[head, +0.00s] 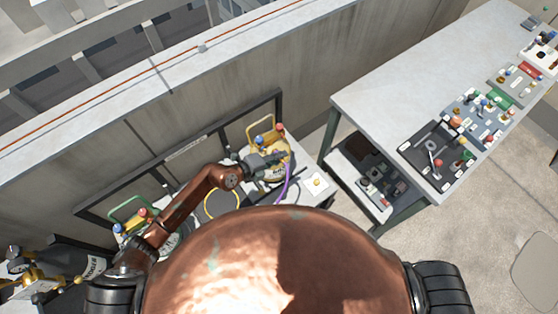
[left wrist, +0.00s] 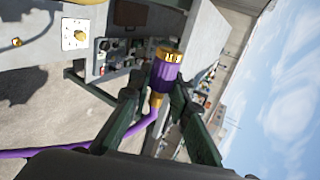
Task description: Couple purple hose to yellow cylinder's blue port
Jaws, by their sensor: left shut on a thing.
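My left gripper (head: 268,162) is at the yellow cylinder (head: 278,145), seen from above in the head view. In the left wrist view, my left gripper (left wrist: 155,90) is shut on the purple hose's coupling (left wrist: 165,74), a purple sleeve with a gold end ring. The purple hose (head: 286,185) trails down from the gripper; it also shows in the left wrist view (left wrist: 130,135). The cylinder has a yellow handle, a blue port (head: 259,140) and a red port (head: 280,127). The coupling's mouth and the blue port do not show together, so contact cannot be told. My right gripper is not in view.
A second unit with a green handle (head: 125,207) and red and blue ports stands left, close to my left arm. A yellow hose loop (head: 222,203) lies between. A grey workbench (head: 400,80) with trays of fittings stands right. A concrete parapet runs behind.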

